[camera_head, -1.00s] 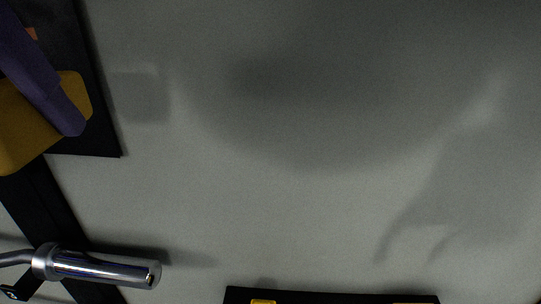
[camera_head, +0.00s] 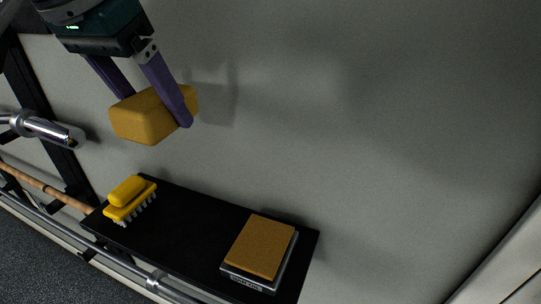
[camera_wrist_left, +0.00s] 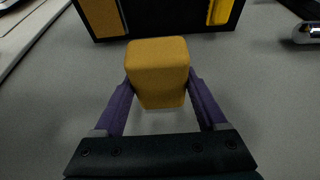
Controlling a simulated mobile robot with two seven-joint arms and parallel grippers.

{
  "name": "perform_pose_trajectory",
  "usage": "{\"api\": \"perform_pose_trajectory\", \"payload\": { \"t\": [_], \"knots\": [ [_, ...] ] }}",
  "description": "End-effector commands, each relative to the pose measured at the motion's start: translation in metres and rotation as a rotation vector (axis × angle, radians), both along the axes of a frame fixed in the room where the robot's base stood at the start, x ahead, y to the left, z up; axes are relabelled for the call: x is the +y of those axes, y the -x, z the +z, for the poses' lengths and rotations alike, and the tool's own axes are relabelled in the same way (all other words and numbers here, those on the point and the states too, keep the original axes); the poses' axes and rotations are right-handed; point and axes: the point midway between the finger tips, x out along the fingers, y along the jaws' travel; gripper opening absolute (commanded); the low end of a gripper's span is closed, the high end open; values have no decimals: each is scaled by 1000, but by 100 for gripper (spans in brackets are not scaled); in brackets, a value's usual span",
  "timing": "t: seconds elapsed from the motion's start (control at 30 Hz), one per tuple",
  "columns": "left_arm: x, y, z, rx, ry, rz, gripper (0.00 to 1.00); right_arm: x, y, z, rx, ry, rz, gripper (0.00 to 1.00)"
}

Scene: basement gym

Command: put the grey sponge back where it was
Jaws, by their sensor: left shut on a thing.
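My left gripper (camera_head: 158,108) is shut on a mustard-yellow sponge-like block (camera_head: 143,120), held in the air above and behind the left part of a black shelf. The left wrist view also shows the block (camera_wrist_left: 158,68) between the two purple fingers (camera_wrist_left: 160,92). No grey sponge shows; the held block looks yellow, not grey. The black shelf (camera_head: 185,228) carries a yellow brush (camera_head: 128,198) with pale bristles at its left end. A flat orange-brown pad (camera_head: 262,246) lies on a grey, labelled base (camera_head: 250,281) at its right. My right gripper is out of view.
The middle of the shelf, between brush and pad, is bare. A chrome bar end (camera_head: 45,128) on a dark rack stands at left. A wooden rod (camera_head: 45,188) and a metal rail (camera_head: 60,228) run near the shelf's left. A plain grey wall is behind.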

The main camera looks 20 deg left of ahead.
Motion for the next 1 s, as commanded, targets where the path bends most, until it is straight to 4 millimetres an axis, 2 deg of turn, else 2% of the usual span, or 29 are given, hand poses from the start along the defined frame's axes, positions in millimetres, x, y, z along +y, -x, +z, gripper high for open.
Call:
{"api": "perform_pose_trajectory", "payload": {
  "t": [0.03, 0.17, 0.27, 0.6, 0.7, 0.87, 1.0],
  "knots": [
    [5, -1, -12, 2, 0, 0, 30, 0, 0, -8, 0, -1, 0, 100],
    [10, -3, -28, 3, 2, -6, 30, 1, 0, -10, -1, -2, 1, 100],
    [11, -2, -51, 6, 1, -7, 30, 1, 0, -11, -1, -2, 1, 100],
    [10, -2, -148, 4, 1, -8, 30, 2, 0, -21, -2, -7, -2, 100],
    [10, -2, -167, 3, 1, -8, 30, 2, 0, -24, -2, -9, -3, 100],
    [10, -3, -181, 0, 2, -8, 30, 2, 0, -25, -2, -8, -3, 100],
    [9, -3, -201, 2, 2, -8, 30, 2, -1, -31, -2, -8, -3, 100]
  ]
}}
